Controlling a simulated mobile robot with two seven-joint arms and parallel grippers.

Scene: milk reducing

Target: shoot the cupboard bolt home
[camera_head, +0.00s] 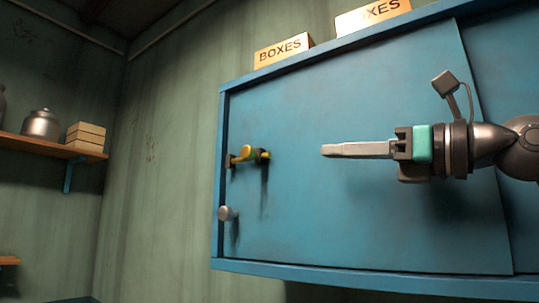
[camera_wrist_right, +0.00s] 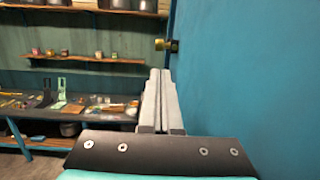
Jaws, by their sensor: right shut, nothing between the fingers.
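The blue cupboard (camera_head: 370,215) hangs on the green wall, its door flush in the frame in the head view. A yellow and black bolt (camera_head: 248,155) sits at the door's left edge; its far end meets a small brown piece at the frame. How far the bolt reaches into it I cannot tell. The bolt (camera_wrist_right: 166,45) also shows beyond my fingertips in the right wrist view. My left gripper is out of view.
Two BOXES signs (camera_head: 283,50) stand on top of the cupboard. A wall shelf (camera_head: 50,146) at the left holds a metal pot and stacked boxes. The right wrist view shows a cluttered workbench (camera_wrist_right: 75,112) beyond. The door face between gripper and bolt is clear.

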